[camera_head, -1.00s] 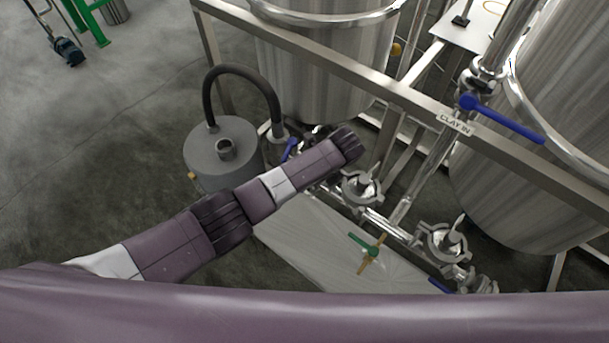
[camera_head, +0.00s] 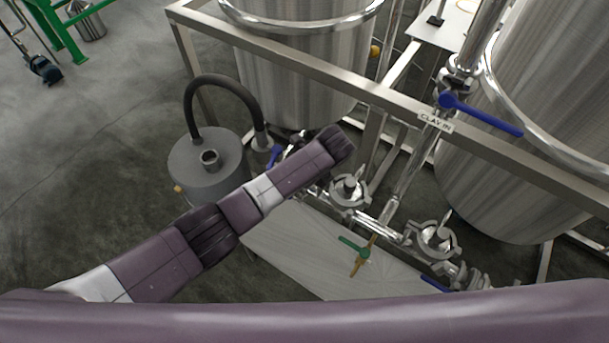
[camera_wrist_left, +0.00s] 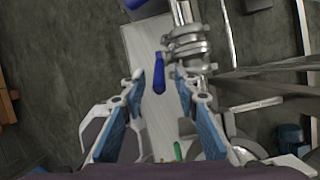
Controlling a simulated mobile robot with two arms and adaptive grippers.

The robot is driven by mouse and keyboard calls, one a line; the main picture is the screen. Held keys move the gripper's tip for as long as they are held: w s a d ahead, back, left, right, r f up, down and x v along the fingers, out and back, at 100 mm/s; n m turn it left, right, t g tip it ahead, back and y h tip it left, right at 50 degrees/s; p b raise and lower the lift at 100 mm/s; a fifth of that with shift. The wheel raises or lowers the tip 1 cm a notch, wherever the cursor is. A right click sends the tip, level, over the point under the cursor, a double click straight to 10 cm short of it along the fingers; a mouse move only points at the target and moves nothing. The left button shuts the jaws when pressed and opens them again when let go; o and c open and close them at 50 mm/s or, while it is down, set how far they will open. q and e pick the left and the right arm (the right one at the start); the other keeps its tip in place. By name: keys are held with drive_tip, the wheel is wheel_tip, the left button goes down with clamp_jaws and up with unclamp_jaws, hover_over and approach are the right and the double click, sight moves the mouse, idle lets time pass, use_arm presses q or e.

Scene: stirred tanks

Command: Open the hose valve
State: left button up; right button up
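A blue lever handle (camera_head: 275,157) is at the left end of the low steel pipework, beside the black hose (camera_head: 222,84) that rises from a grey round tank (camera_head: 205,160). In the head view my left arm reaches over this pipework, and its gripper is hidden behind the wrist. In the left wrist view my left gripper (camera_wrist_left: 159,74) is open, with blue finger pads. A blue handle (camera_wrist_left: 159,80) lies between its fingertips with gaps on both sides. I cannot tell for certain whether this is the handle by the hose. My right gripper is not in view.
A green handle (camera_head: 354,247) and another blue handle (camera_head: 435,284) are lower on the pipework. A blue lever (camera_head: 485,116) sits by the "CLAY IN" label (camera_head: 436,122). A steel frame rail (camera_head: 300,68) and large tanks (camera_head: 300,80) stand behind. Open floor lies left.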

use_arm(q)
drive_tip(key=v, duration=0.9)
drive_tip(key=shift+r, duration=0.25)
drive_tip(key=shift+s, duration=0.1)
